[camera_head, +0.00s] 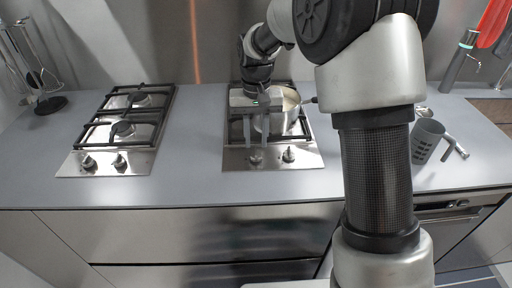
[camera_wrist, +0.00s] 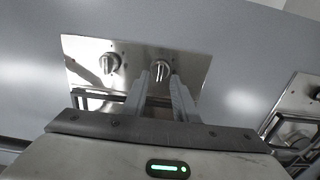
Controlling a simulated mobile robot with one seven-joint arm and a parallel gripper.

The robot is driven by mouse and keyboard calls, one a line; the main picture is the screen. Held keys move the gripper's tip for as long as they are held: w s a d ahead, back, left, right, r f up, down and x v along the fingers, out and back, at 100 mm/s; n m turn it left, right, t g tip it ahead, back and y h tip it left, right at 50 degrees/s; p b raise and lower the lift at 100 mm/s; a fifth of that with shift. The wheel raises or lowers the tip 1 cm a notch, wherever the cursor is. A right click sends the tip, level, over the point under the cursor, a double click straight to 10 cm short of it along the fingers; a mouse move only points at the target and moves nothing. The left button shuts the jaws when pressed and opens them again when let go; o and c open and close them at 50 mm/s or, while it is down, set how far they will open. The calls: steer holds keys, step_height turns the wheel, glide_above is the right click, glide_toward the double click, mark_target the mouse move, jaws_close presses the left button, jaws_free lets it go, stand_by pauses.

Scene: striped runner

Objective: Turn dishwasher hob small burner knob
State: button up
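The right hob (camera_head: 235,163), the one nearer the handled front panel at lower right, is steel with two knobs on its front strip. Its left knob (camera_head: 254,157) sits just below my fingertips in the head view; its right knob (camera_head: 289,154) stands clear. I cannot tell which knob serves the small burner. My gripper (camera_head: 256,143) points down, open and empty, over the hob's front. In the wrist view, the left knob (camera_wrist: 162,69) lies between and just beyond the open fingertips (camera_wrist: 159,76); the other knob (camera_wrist: 110,63) is to its left. Contact cannot be seen.
A pot (camera_head: 283,112) with a side handle stands on the right hob, close beside my gripper. A second hob (camera_head: 78,165) is at the left. A grey holder (camera_head: 426,141) stands at right and a utensil stand (camera_head: 50,104) at far left. The counter between the hobs is clear.

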mark_target(256, 151)
steer(key=shift+f, duration=1.6)
